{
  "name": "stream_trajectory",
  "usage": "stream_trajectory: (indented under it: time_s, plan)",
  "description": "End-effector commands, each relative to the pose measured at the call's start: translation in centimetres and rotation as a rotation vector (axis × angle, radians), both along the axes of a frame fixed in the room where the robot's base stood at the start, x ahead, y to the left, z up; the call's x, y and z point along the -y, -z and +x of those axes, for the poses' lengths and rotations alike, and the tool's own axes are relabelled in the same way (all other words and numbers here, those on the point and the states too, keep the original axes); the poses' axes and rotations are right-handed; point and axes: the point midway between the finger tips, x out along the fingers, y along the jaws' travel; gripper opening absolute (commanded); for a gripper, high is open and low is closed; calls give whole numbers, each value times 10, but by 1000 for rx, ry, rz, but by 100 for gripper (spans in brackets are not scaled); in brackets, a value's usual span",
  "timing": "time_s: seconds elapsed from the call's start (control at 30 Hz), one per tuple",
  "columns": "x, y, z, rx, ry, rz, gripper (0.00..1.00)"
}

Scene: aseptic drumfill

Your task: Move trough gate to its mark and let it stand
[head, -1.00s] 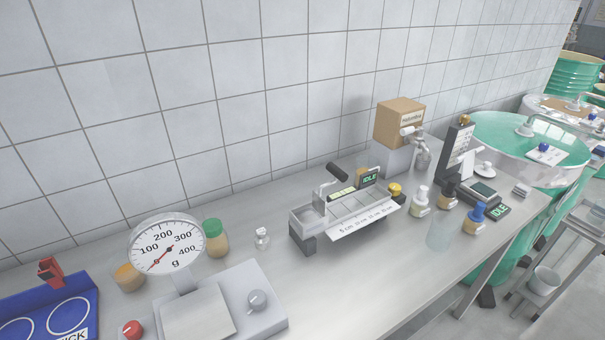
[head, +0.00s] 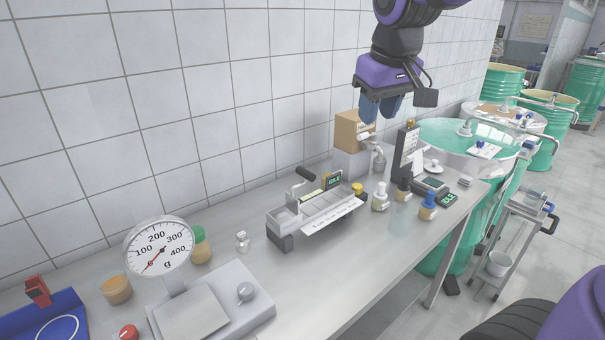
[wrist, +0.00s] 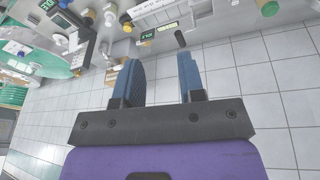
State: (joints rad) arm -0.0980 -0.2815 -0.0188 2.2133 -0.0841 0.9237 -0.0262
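The metal trough (head: 325,212) stands on the bench with a printed centimetre scale along its front. The trough gate (head: 293,194) is a grey plate across the trough's left part, with a dark handle (head: 306,174) on top. The handle also shows in the wrist view (wrist: 181,39), beyond the fingers. My gripper (head: 379,112) hangs high above the bench, to the right of the trough and well apart from it. Its two blue fingers (wrist: 161,78) are apart with nothing between them. The gate's mark cannot be made out.
A dial scale (head: 160,249) stands at the left. Right of the trough are small bottles (head: 380,197), a cardboard box (head: 354,131) on a dispenser and a dark device (head: 405,150). A green drum (head: 490,136) stands beyond. The bench front (head: 340,270) is clear.

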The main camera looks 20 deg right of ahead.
Motion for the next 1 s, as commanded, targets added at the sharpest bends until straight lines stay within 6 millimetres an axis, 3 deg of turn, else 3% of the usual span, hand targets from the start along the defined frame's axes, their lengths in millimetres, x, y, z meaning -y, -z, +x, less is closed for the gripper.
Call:
stream_trajectory:
  time_s: [0.03,0.27,0.6,0.8,1.0]
  plan:
    - [-4,5,19,-22,-15,-11,36]
    - [-22,34,98,-97,-79,-64,36]
    - [-55,107,198,-199,-172,-144,36]
    - [-69,140,229,-232,-207,-175,36]
    - [-72,155,237,-243,-217,-186,36]
